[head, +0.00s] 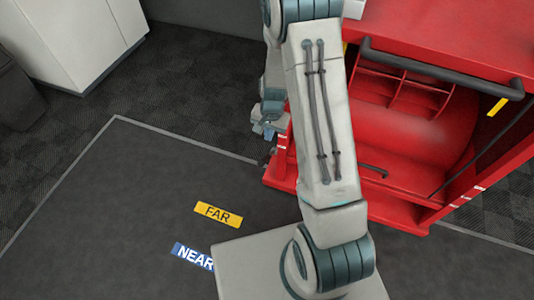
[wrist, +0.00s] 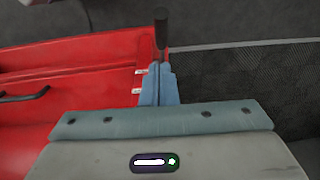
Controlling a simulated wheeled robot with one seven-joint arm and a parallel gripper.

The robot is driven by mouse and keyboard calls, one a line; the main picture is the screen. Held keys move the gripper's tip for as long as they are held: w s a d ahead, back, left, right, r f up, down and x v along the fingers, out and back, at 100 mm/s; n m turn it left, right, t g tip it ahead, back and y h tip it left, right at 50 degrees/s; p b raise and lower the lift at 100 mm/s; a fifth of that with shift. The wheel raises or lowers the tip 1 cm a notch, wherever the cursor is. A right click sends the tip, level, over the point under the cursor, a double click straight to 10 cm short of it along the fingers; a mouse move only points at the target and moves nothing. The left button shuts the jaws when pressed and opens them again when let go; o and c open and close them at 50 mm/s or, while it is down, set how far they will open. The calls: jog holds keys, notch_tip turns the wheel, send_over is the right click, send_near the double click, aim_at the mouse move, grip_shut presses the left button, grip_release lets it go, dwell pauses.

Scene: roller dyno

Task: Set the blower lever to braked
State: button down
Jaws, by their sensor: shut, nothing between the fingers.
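The red blower housing (head: 420,125) stands at the right in the head view, and its red side (wrist: 75,65) fills the left of the wrist view. A lever with a dark cylindrical grip (wrist: 160,28) stands at the housing's edge in the wrist view, just beyond my fingertips. My gripper (wrist: 158,82) is shut and empty, with its blue fingers lined up with the lever. I cannot tell whether they touch it. In the head view my gripper (head: 268,128) is beside the housing's left edge, and my arm hides part of the housing.
White marks (wrist: 140,72) sit on the housing edge near the fingers. A black bar (head: 440,65) runs along the housing's top. Floor labels FAR (head: 217,214) and NEAR (head: 192,256) lie on the dark mat. A white cabinet (head: 80,40) stands back left; the floor between is clear.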

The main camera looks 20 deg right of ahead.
aim_at(266, 158)
jog(key=shift+f, duration=0.3)
jog(key=f+b, duration=0.1)
jog(key=f, duration=0.2)
jog(key=f+b, duration=0.1)
jog(key=f, duration=0.5)
jog(key=shift+w+a+f+b, duration=0.2)
jog(key=shift+a+f+b, duration=0.05)
jog(key=shift+f+b, duration=0.15)
